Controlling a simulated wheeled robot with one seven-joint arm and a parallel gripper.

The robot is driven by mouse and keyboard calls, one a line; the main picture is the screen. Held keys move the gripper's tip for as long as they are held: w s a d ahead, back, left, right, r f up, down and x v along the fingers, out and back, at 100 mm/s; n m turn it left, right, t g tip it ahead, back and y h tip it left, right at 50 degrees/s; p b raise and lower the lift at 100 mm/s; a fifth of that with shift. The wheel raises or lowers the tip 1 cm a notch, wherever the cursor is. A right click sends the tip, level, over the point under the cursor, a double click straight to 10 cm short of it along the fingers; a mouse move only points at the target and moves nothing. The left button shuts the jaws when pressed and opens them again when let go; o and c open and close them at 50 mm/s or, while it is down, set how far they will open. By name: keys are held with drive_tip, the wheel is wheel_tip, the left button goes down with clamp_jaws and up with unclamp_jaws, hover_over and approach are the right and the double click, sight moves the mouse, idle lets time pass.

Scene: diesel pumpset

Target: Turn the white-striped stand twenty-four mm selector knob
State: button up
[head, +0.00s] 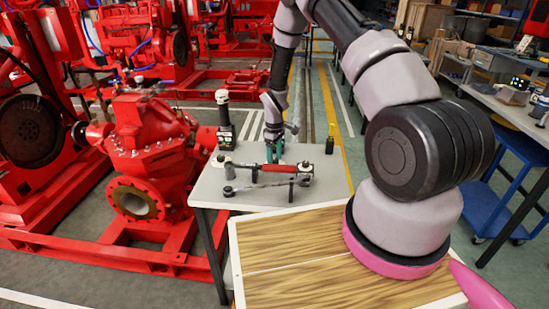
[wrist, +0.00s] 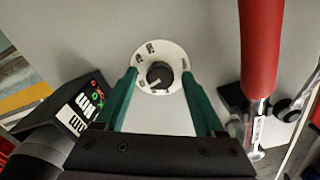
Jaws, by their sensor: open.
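The selector knob (wrist: 160,76) is a small dark round knob with a white stripe, seen from above in the wrist view. It sits in the middle of a round white dial plate (wrist: 148,55) with dark markings around its rim. The stripe appears to point to the lower left. My gripper (wrist: 160,73) is open, with its two green fingers on either side of the knob. I see gaps between the fingers and the knob; the height above it is hard to tell. In the head view my gripper (head: 274,152) is low over the grey table, and the knob cannot be made out there.
A red-handled tool (wrist: 260,50) lies close to the right of the fingers, and a black box with coloured marks (wrist: 88,103) is close to the left. The grey table (head: 215,190) also holds a dark upright device (head: 226,125) and a yellow-black item (head: 329,140). A red pump (head: 150,150) stands left.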

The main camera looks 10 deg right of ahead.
clamp_jaws()
drive_tip(key=shift+m, duration=0.3)
drive_tip(key=m, duration=1.3)
idle(0.5)
unclamp_jaws()
